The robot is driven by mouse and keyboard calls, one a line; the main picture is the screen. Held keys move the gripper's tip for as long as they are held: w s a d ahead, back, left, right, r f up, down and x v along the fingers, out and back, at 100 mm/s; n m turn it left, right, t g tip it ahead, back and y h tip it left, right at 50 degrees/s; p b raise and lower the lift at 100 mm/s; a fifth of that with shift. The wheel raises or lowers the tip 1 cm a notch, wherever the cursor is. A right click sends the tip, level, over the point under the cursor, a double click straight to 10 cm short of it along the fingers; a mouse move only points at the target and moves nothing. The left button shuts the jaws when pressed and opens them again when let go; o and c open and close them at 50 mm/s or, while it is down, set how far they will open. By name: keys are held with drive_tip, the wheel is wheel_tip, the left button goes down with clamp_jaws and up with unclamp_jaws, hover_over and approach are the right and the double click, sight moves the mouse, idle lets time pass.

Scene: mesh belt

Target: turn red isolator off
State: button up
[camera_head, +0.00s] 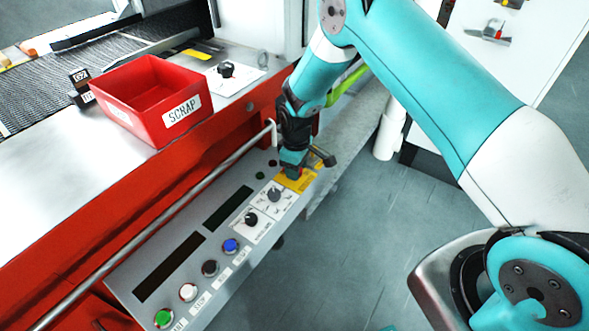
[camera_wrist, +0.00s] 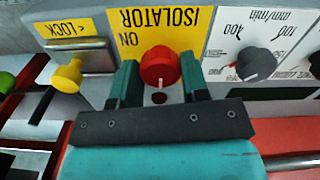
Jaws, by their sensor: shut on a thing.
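The red isolator knob (camera_wrist: 159,68) sits on a yellow plate (camera_wrist: 182,22) marked ISOLATOR, upside down in the wrist view. ON shows on the plate left of the knob. My gripper (camera_wrist: 160,88) has one finger on each side of the knob and is shut on it. I cannot make out where the knob's pointer faces. In the head view my gripper (camera_head: 291,170) is at the far end of the control panel, over the yellow plate (camera_head: 302,184), and hides the knob.
A grey speed dial (camera_wrist: 255,64) stands right of the knob in the wrist view, and a yellow LOCK knob (camera_wrist: 67,76) left. In the head view, several push buttons (camera_head: 231,246) line the panel. A metal rail (camera_head: 170,210) and a red SCRAP bin (camera_head: 150,103) lie beyond.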

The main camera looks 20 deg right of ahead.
drive_tip(key=shift+a+r+n, duration=0.1)
drive_tip(key=shift+a+n, duration=0.1)
drive_tip(key=shift+n, duration=0.2)
drive_tip(key=o, duration=0.9)
drive_tip(key=shift+d, duration=0.1)
wheel_tip(320, 180, up, 17)
drive_tip(key=shift+r+b, duration=0.15)
drive_tip(key=shift+b, duration=0.35)
